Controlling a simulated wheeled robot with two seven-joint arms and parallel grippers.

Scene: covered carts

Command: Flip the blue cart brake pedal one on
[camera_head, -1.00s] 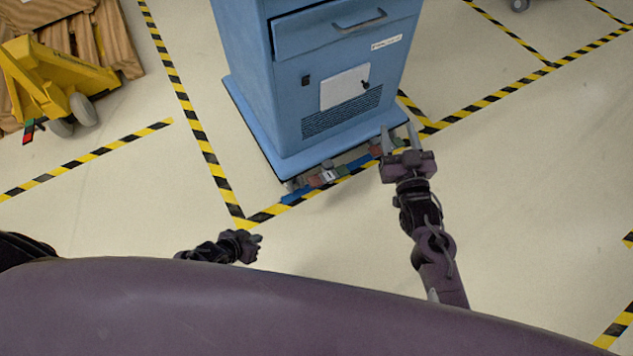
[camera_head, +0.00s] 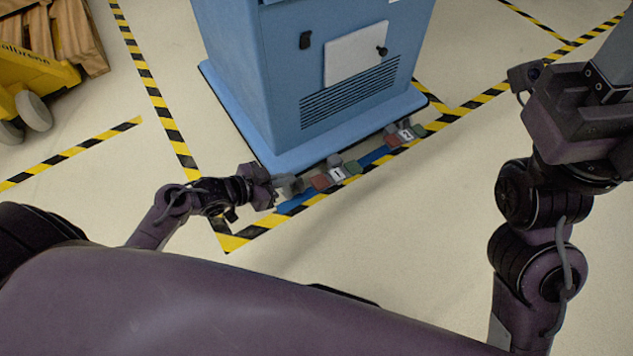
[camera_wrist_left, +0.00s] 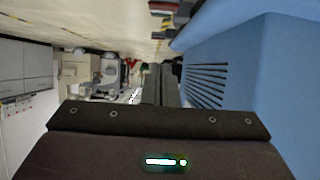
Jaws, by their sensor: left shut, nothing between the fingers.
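The blue cart (camera_head: 250,85) stands ahead, also on the right of the left wrist view (camera_wrist_left: 245,50). Along its lower front edge runs a blue bar (camera_head: 372,156). Label 1 (camera_head: 337,174) sits there between a red pedal (camera_head: 320,182) and a green pedal (camera_head: 352,168). Label 2 (camera_head: 406,135) sits farther right between another red pedal (camera_head: 391,140) and green pedal (camera_head: 419,131). My left gripper (camera_head: 289,183) is shut and empty, just left of the red pedal by label 1; contact is unclear.
Yellow-black floor tape (camera_head: 160,100) surrounds the cart. A yellow pallet truck (camera_head: 35,75) and wooden pallets (camera_head: 80,35) stand at the upper left. The floor right of the cart's front is clear.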

